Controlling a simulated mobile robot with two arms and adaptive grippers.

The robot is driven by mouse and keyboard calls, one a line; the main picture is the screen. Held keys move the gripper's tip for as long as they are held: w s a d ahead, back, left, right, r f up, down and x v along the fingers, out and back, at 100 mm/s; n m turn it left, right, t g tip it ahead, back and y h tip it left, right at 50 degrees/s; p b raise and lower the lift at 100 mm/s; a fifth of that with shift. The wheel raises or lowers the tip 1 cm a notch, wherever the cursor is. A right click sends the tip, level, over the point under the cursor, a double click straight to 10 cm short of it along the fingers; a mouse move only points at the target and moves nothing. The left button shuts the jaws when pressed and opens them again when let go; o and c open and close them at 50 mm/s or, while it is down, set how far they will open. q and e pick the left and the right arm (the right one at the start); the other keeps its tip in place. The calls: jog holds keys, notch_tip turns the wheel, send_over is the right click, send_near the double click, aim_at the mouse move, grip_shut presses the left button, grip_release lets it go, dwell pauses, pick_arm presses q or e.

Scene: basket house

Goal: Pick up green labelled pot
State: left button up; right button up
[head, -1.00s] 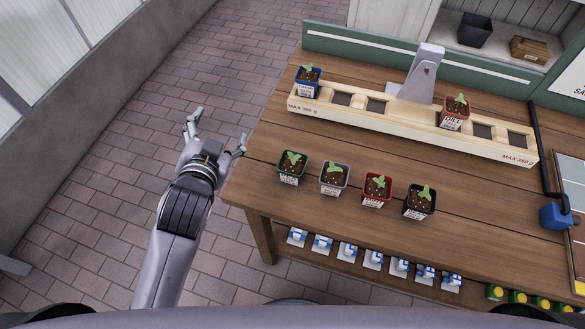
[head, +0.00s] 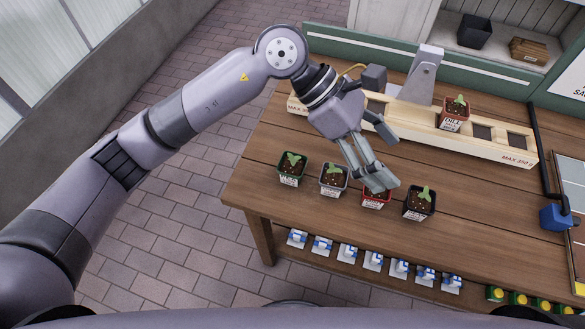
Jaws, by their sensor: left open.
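The green pot (head: 291,168) with a seedling and a pale label stands upright on the wooden table, leftmost in the front row of pots. My left gripper (head: 385,163) is open above the row, to the right of the green pot. Its lower fingers overlap the red pot (head: 376,201) and hide most of its seedling; I cannot tell whether they touch it. My right gripper is not in view.
A grey pot (head: 333,179) and a dark pot (head: 419,203) stand in the same row. A wooden balance beam (head: 420,135) carries another red pot (head: 454,113); my arm covers its left part. The table front (head: 320,220) is clear.

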pick_arm(q)
jog(key=w+a+f+t+y, duration=0.35)
jog(key=w+a+y, duration=0.25)
jog(key=a, duration=0.2)
jog(key=t+y, duration=0.1)
jog(key=y, duration=0.2)
send_over(292, 163)
jog(key=shift+m, duration=0.4)
jog(key=f+p, duration=0.1)
jog(key=f, duration=0.2)
jog(key=f+p, duration=0.1)
jog(key=f, duration=0.3)
jog(key=f+p, duration=0.1)
jog(key=f, duration=0.3)
jog(key=shift+s+f, duration=0.2)
jog(key=shift+s, duration=0.1)
jog(key=f+p, duration=0.1)
jog(key=f, duration=0.1)
jog(key=f+p, duration=0.1)
jog(key=f, duration=0.2)
jog(key=shift+w+p, duration=0.2)
jog(key=shift+p, duration=0.1)
jog(key=shift+f, duration=0.2)
jog(key=shift+c, duration=0.4)
jog(key=c, duration=1.3)
jog(key=shift+r, duration=0.1)
